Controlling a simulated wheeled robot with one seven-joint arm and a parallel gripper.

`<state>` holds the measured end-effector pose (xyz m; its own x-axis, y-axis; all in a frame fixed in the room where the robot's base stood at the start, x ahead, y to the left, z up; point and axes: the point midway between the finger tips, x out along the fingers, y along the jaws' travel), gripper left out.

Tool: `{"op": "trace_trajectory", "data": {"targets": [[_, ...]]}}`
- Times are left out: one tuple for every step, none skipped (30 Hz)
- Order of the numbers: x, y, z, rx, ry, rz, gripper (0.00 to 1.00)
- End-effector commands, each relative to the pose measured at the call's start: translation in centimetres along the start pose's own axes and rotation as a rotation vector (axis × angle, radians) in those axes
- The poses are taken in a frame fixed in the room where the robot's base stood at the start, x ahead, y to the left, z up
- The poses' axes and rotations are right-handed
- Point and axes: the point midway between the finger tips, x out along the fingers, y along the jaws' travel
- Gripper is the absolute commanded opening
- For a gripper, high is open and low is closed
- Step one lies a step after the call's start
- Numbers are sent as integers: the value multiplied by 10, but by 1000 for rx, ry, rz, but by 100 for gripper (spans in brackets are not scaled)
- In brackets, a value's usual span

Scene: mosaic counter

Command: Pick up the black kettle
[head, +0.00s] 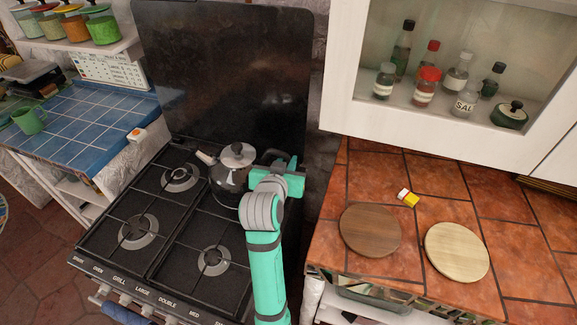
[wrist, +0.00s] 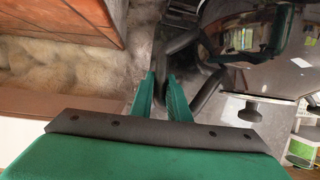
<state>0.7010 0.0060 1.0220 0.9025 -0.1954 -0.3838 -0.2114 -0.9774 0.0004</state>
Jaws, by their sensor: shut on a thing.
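The black kettle (head: 229,179) stands on the back right burner of the stove, with a grey lid and a pale spout pointing left. My gripper (head: 273,160) is at its right side, where the handle is. In the wrist view the kettle's dark, shiny body (wrist: 262,55) fills the upper right, and its dark curved handle (wrist: 205,90) reaches to my green fingers (wrist: 162,80). My gripper is shut on the handle. The grip itself is partly hidden by the fingers, and my arm covers part of the kettle's right side in the head view.
The stove's raised black lid (head: 230,70) stands close behind the kettle. A white wall cabinet (head: 345,70) with bottles and jars hangs to the right. Two round boards, one dark (head: 370,231) and one pale (head: 457,252), lie on the tiled right counter. The other burners are empty.

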Motion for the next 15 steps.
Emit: {"op": "trace_trajectory", "data": {"targets": [[-8,-2,-8,5,12,-3,0],[-12,-3,-10,6,11,-3,0],[-17,-4,-13,6,12,-2,0],[-21,-6,-16,6,12,-2,0],[-25,-7,-18,6,12,-2,0],[-32,-9,-22,6,12,-4,0],[-37,-12,-24,6,12,-5,0],[-43,-14,-28,6,13,-6,0],[-50,-16,-32,5,13,-6,0],[-56,-17,-35,5,14,-6,0],[-62,-19,-37,5,12,-6,0],[-70,-23,-36,3,11,-8,0],[-76,-25,-35,3,10,-7,0],[-82,-27,-35,4,10,-7,0],[-90,-30,-36,3,10,-8,0]]}}
